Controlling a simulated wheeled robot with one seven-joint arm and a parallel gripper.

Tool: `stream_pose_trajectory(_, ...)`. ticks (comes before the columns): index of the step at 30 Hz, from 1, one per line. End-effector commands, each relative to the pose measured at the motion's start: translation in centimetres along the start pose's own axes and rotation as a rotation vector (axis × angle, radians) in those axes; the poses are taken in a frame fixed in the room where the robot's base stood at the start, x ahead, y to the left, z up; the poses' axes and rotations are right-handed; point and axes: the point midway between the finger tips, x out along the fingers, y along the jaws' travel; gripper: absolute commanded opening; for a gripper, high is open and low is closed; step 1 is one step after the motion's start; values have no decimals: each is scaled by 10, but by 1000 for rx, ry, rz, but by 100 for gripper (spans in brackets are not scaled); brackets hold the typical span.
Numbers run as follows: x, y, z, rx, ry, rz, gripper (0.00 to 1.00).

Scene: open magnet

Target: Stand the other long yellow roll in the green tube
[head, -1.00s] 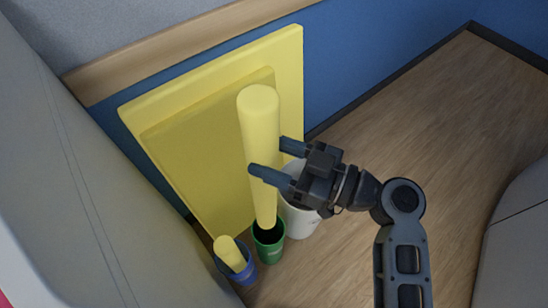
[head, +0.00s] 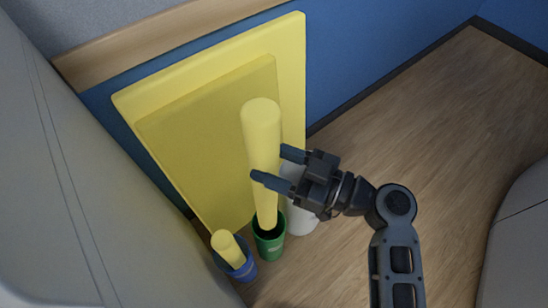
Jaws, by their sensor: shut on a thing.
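A long yellow roll (head: 263,150) stands nearly upright in the middle of the head view. Its lower end shows within the dark mouth of the green tube (head: 270,246); how deep it reaches is hidden. My gripper (head: 268,163) comes from the right and is shut on the roll at about mid-height, with one finger in front and the other mostly at its right side. The green tube stands on the floor, upright.
A blue tube (head: 243,271) holding another yellow roll (head: 227,248) stands left of the green tube. A white bin (head: 300,217) stands close behind it to the right, partly behind my gripper. Yellow panels (head: 200,140) lean on the blue wall. Floor at right is clear.

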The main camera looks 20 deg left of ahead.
Motion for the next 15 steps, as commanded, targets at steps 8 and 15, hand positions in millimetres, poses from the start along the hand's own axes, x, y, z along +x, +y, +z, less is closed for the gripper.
stream_pose_trajectory(8, 0, 0, 22, -2, 0, 1, 24)
stream_pose_trajectory(15, 0, 0, 37, -2, -1, 1, 24)
